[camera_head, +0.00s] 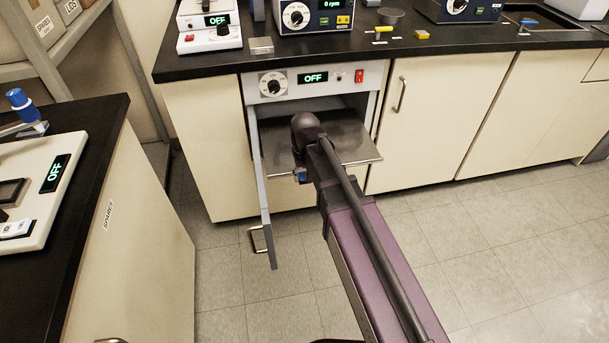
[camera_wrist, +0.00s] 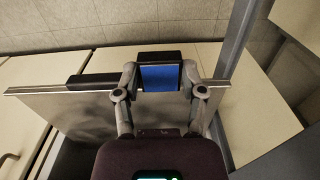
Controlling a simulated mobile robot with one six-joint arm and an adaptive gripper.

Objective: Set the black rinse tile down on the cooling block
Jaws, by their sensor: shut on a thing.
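My gripper (camera_wrist: 160,80) is shut on a black-and-blue piece (camera_wrist: 160,76), a dark bar with a blue face between the two fingers. Its blue shows under my wrist in the head view (camera_head: 302,176). I cannot tell for certain whether it is the black rinse tile. The piece is at the front edge of the metal shelf (camera_head: 355,154) of the open oven; I cannot tell whether it touches. A small grey metal block (camera_head: 261,45), possibly the cooling block, sits on the back counter above. A short black bar (camera_wrist: 92,80) lies along the shelf edge.
The oven door (camera_head: 262,190) stands open left of my gripper. Its panel (camera_head: 314,78) reads OFF. Instruments and small yellow pieces (camera_head: 422,34) stand on the back counter (camera_head: 200,68). A bench with a white device (camera_head: 45,180) is at left. Floor is clear at right.

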